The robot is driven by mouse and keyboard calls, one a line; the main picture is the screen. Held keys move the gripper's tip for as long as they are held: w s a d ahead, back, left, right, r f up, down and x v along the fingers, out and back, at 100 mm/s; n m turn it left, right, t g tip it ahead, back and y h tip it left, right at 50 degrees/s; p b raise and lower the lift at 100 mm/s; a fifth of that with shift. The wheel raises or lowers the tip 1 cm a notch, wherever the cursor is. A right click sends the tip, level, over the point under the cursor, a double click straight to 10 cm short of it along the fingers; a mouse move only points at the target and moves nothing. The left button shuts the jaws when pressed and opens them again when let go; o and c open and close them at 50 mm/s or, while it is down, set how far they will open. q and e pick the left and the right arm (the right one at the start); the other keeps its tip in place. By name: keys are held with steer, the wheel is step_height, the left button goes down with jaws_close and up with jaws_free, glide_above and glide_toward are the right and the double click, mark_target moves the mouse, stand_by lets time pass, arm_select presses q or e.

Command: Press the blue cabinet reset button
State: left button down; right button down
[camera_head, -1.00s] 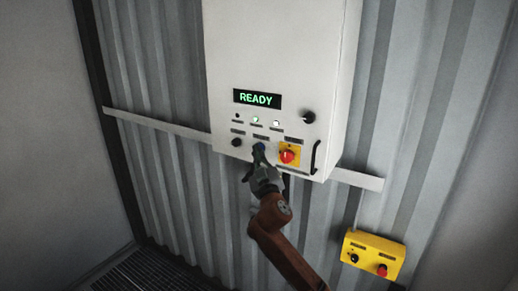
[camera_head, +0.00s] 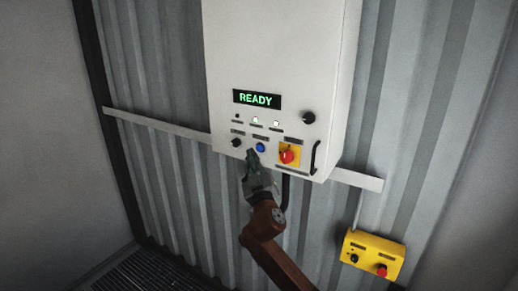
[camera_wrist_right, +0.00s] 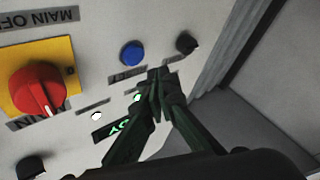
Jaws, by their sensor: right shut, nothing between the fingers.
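The blue reset button (camera_head: 260,147) is on the lower front of the white cabinet (camera_head: 270,60), between a black knob (camera_head: 236,142) and a red rotary switch on a yellow plate (camera_head: 289,156). It also shows in the right wrist view (camera_wrist_right: 132,53), uncovered. My right gripper (camera_head: 251,154) is shut and empty. Its tips are just left of and below the button, apart from it in the picture. In the right wrist view the fingertips (camera_wrist_right: 160,76) are together, with the button up and to their left. My left gripper is not in view.
The cabinet display (camera_head: 257,99) reads READY in green, with small indicator lamps (camera_head: 256,121) below. Another black knob (camera_head: 308,117) and a black handle (camera_head: 315,156) are at the right. A yellow box (camera_head: 372,257) with a red button hangs lower right on the corrugated wall.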

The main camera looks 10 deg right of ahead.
steer(key=shift+s+a, duration=1.15)
steer(key=s+a, duration=0.5)
